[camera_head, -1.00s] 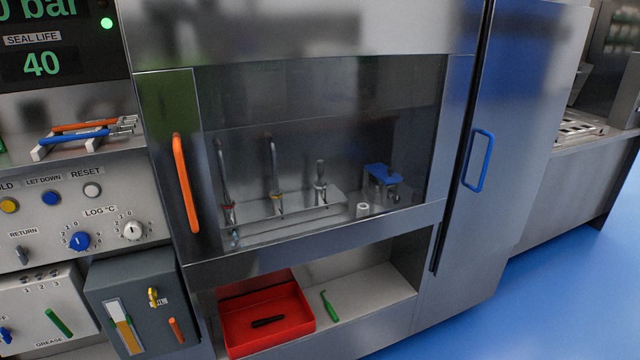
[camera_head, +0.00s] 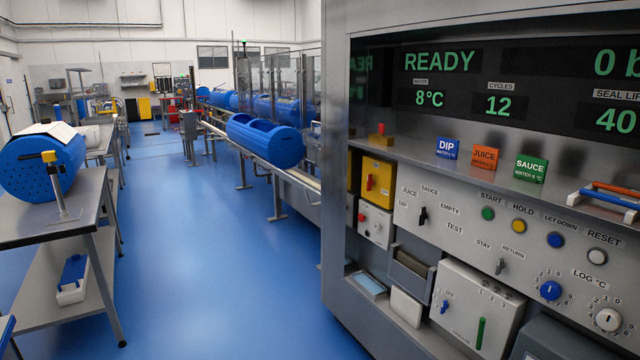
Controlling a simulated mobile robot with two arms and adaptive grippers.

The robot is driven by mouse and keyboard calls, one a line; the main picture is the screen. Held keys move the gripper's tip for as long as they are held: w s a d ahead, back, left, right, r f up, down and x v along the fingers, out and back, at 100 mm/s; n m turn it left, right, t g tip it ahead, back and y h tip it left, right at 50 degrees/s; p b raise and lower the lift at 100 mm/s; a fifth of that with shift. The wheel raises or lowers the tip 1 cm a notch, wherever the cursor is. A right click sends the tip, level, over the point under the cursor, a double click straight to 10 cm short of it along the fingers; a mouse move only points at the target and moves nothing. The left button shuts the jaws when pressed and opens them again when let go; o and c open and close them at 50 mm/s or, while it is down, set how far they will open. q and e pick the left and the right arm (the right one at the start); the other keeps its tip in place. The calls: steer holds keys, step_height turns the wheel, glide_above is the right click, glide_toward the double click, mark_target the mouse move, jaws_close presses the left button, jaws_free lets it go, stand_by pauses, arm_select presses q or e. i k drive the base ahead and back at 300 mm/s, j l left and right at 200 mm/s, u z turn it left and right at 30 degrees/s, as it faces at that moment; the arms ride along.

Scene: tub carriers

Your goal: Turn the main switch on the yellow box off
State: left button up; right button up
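The yellow box (camera_head: 377,181) is mounted at the left end of the steel machine's control panel, in the middle of the head view. On its front is a small red main switch (camera_head: 369,183), which looks upright. A small label sits at the box's lower right, too small to read surely. Neither of my grippers shows in the head view, and nothing touches the box.
Below the yellow box is a white box with a red button (camera_head: 376,225). The control panel (camera_head: 460,225) with knobs and buttons extends right. A steel table (camera_head: 50,215) stands at left. Blue floor (camera_head: 210,270) is clear between table and machine.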

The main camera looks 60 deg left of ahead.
mark_target(370, 181)
steer(key=u, duration=1.7)
